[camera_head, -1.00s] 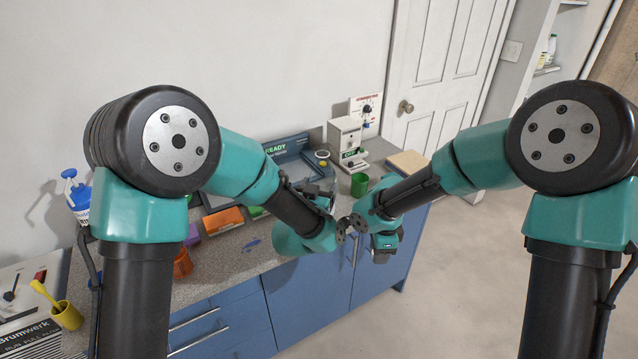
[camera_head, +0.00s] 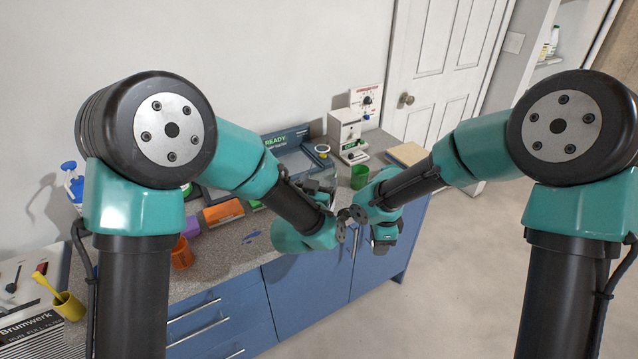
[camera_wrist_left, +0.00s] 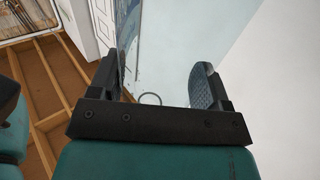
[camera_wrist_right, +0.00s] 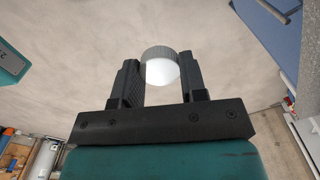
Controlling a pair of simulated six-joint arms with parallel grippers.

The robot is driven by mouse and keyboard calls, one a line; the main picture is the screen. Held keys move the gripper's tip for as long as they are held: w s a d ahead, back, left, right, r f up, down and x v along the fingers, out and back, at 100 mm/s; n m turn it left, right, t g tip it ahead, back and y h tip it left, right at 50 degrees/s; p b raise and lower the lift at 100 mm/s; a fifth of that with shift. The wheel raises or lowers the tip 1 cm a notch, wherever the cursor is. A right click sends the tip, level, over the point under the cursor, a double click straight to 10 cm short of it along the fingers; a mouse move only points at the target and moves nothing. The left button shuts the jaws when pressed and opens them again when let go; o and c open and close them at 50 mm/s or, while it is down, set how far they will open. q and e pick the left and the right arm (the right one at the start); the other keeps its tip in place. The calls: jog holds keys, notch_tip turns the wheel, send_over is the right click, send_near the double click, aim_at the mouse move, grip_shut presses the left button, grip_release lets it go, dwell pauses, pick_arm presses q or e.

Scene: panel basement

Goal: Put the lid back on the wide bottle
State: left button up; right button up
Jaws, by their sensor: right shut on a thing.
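My right gripper (camera_head: 384,243) is shut on a small round lid (camera_wrist_right: 161,68) with a smooth white face and a ribbed grey edge. The lid sits between the fingertips in the right wrist view, with the floor behind it. My left gripper (camera_wrist_left: 158,82) has its fingers wide apart. A thin dark ring (camera_wrist_left: 150,98) shows between them; I cannot tell whether it is the mouth of the wide bottle. In the head view the left fingers are mostly hidden by my own arm, above the counter. I cannot make out the wide bottle clearly.
On the counter (camera_head: 225,262) stand a green cup (camera_head: 359,176), an orange cup (camera_head: 181,253), an orange box (camera_head: 223,211) and a white machine (camera_head: 345,135). Open floor (camera_head: 480,270) lies right of the blue cabinet.

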pick_arm(q)
jog(key=c, duration=0.8)
